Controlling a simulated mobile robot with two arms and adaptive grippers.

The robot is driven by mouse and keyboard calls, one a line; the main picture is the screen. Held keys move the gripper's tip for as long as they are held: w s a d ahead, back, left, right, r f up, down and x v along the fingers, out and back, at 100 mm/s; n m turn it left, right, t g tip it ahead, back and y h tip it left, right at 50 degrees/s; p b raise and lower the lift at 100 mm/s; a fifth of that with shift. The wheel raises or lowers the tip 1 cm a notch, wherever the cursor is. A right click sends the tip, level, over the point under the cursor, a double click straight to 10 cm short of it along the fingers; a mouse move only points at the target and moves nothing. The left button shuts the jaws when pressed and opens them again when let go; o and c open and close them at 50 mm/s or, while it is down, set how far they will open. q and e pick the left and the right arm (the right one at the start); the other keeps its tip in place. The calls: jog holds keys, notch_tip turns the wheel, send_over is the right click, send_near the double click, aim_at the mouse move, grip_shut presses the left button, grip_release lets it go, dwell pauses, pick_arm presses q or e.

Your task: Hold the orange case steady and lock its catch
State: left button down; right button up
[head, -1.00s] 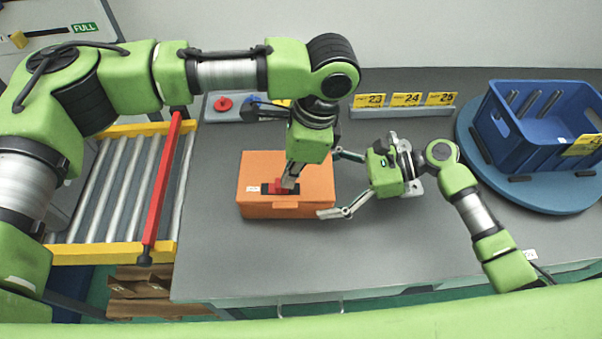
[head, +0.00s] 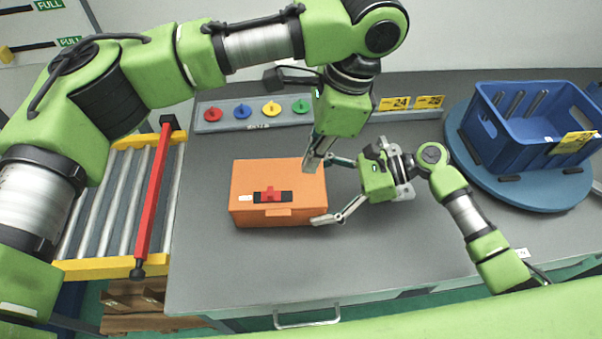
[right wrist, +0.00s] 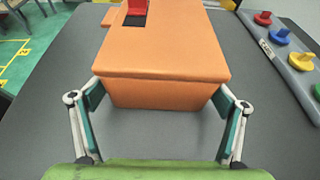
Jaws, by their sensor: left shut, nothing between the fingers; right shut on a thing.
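The orange case (head: 258,176) lies on the grey table, lid shut. Its catch, a red knob (head: 270,194) on a black plate, is on the lid near the front edge, with the knob about mid-plate. A white label is left of the plate. In the right wrist view the case (right wrist: 160,62) sits between the fingers, and part of the red knob (right wrist: 137,8) shows at the top edge. My right gripper (head: 327,190) is shut on the case's right end. My left gripper (head: 313,160) is shut and empty over the case's right back part, away from the catch.
A rail with coloured knobs (head: 255,115) is behind the case. A blue crate (head: 535,150) stands on a blue round turntable (head: 470,150) at right. A roller conveyor (head: 110,200) with a red bar (head: 153,200) is at left. The table in front is clear.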

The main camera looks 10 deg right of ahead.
pick_arm(q)
jog(key=shift+v, duration=1.2)
